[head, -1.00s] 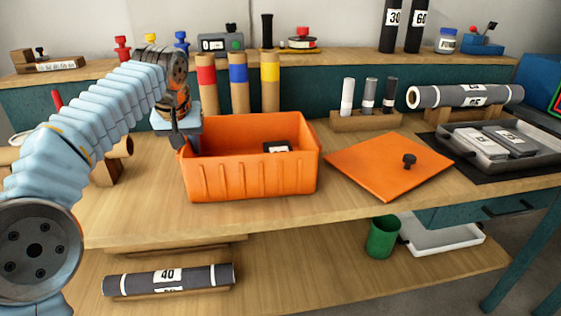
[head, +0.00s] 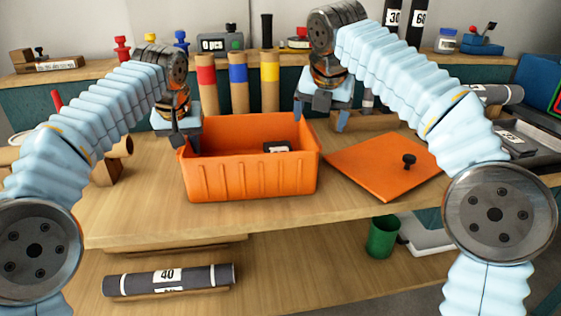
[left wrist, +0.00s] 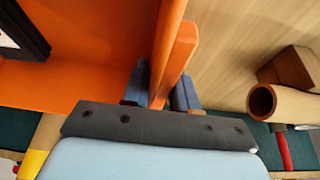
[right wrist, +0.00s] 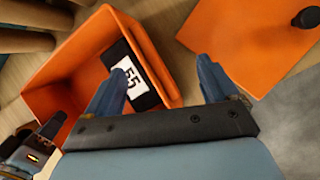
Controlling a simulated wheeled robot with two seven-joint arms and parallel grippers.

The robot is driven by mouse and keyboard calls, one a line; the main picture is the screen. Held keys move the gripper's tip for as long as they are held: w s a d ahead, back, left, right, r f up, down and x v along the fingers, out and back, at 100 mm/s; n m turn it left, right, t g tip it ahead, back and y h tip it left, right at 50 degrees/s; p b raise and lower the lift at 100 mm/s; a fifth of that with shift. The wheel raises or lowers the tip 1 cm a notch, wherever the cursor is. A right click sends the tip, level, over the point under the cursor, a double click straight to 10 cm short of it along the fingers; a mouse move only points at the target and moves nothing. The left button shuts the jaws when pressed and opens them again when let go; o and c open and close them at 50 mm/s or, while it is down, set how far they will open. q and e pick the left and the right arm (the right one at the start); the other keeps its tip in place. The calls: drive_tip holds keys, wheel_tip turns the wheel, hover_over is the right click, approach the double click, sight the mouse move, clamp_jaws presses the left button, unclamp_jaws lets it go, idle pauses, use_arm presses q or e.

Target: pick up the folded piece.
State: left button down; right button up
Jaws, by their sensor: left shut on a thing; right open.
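A dark folded piece (head: 277,147) with a white label lies inside the orange bin (head: 250,178), against its right side. In the right wrist view the label on the folded piece (right wrist: 131,77) reads 55. My left gripper (head: 184,146) is shut on the bin's left wall; the left wrist view shows the wall's rim between its fingers (left wrist: 160,88). My right gripper (head: 320,114) is open and empty at the bin's far right corner. In the right wrist view its fingers (right wrist: 160,82) lie to either side of the bin's right wall. I cannot tell the gap in height.
An orange lid (head: 372,168) with a black knob lies right of the bin. Tubes with red, blue and yellow bands (head: 238,85) stand behind it. A grey tray (head: 530,140) is at the far right. A roll labelled 40 (head: 168,280) lies on the lower shelf.

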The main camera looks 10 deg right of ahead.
drive_tip(key=s+a+n, duration=0.2)
drive_tip(key=a+n, duration=0.3)
drive_tip(key=a, duration=0.3)
drive_tip(key=shift+g+y, duration=0.4)
drive_tip(key=x, duration=0.5)
drive_tip(key=shift+f, duration=0.15)
drive_tip(key=x, duration=0.6)
drive_tip(key=shift+w+f, duration=0.15)
drive_tip(key=shift+w, duration=0.05)
drive_tip(key=c, duration=0.8)
drive_tip(key=shift+c, duration=0.2)
